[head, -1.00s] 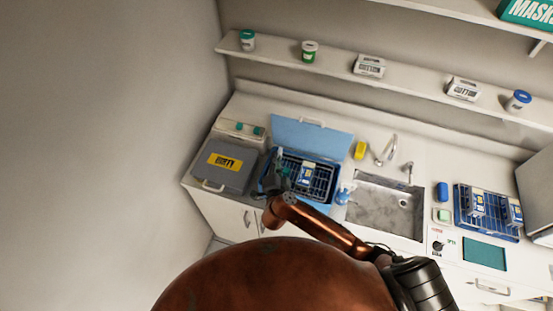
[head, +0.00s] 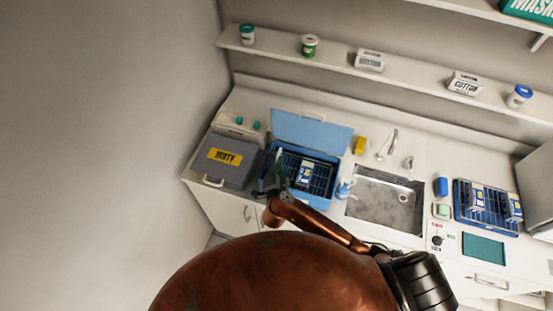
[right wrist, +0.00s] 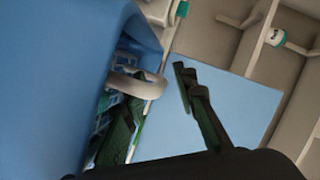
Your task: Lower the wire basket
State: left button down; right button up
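The dark wire basket (head: 322,180) sits inside the open blue bin (head: 318,203) on the counter, with a blue-and-white packet (head: 305,174) in it. The bin's light blue lid (head: 312,133) stands raised behind. My right gripper (head: 272,178) is at the bin's left side, small and dark in the head view. In the right wrist view its fingers (right wrist: 155,90) are spread apart. A pale handle loop (right wrist: 135,86) shows beside the left finger; whether they touch is unclear. The bin's blue wall (right wrist: 50,80) fills the left of that view. My left gripper is not in view.
A grey bin labelled DIRTY (head: 225,158) stands just left of the blue bin. A second blue rack (head: 487,210) stands farther right.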

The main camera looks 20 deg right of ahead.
jog(key=v, duration=1.2)
